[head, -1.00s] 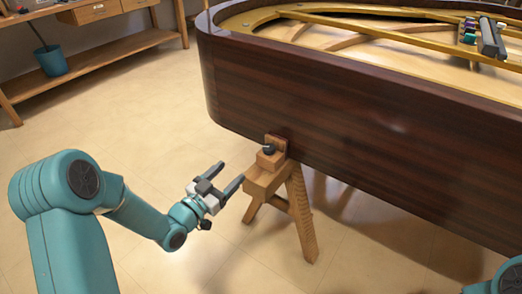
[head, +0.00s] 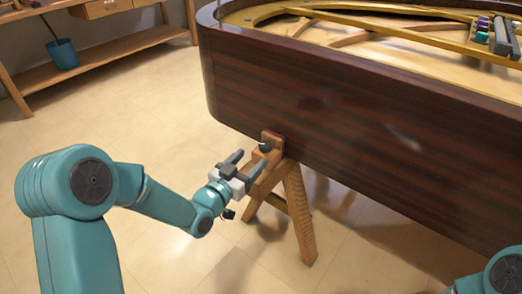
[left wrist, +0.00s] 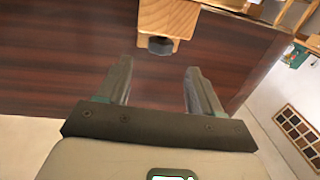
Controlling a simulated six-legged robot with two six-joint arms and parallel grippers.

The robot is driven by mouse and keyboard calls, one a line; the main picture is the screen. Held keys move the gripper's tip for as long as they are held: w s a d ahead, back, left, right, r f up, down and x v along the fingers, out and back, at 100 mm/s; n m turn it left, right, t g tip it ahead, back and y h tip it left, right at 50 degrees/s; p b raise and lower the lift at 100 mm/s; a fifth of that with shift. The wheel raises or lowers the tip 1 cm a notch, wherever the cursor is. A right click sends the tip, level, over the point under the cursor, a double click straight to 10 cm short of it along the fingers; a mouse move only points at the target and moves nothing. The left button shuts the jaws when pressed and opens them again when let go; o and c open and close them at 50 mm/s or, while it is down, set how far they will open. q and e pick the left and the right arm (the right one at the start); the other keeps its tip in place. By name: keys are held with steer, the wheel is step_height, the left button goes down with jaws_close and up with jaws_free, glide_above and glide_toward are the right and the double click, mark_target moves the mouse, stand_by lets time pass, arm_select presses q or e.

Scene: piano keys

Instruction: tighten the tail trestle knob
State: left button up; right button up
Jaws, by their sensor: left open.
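The tail trestle (head: 298,215) is a wooden sawhorse under the curved tail of the dark piano case (head: 330,130). Its small black knob (head: 265,146) sits on the wooden block at the trestle's top. In the left wrist view the knob (left wrist: 160,46) shows on the block (left wrist: 168,17), ahead of and between the finger lines. My left gripper (head: 246,162) is open and empty, just left of the knob and apart from it. Its two fingers also show in the left wrist view (left wrist: 158,88). Of my right arm only a teal part shows at the lower right; its gripper is out of view.
A wooden workbench (head: 105,52) with a low shelf stands at the back left, with a blue bucket (head: 62,55) on it. Tools (head: 500,38) lie on the piano's frame at the upper right. The floor (head: 130,120) left of the trestle is clear.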

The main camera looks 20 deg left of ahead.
mark_target(262, 148)
arm_select(q)
steer(key=x, duration=0.6)
steer(key=shift+d, duration=0.1)
